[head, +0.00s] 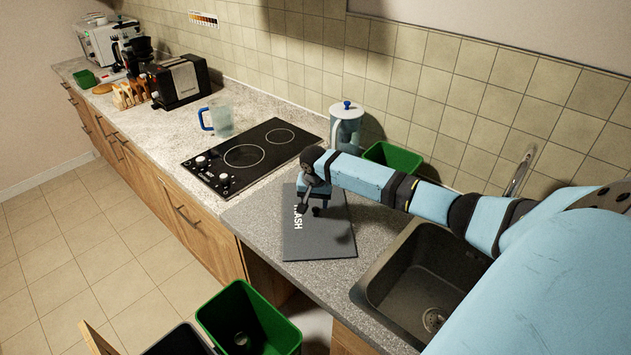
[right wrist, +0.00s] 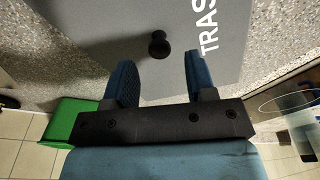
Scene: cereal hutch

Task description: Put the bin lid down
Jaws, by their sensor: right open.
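The bin lid (head: 320,243) is a flat dark grey panel with white lettering. It lies flat on the counter left of the sink, and it also shows in the right wrist view (right wrist: 95,30). A small black knob (right wrist: 158,45) stands up from it. My right gripper (head: 316,207) is over the lid, pointing down. In the right wrist view the gripper (right wrist: 158,68) is open and empty, and the knob shows between and just beyond its fingers, touching neither. The gripper and arm hide part of the lid in the head view. My left gripper is not in view.
A green bin (head: 209,316) and a dark bin (head: 178,343) stand below the counter front. The sink (head: 377,289) is to the right. The hob (head: 228,166) is to the left.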

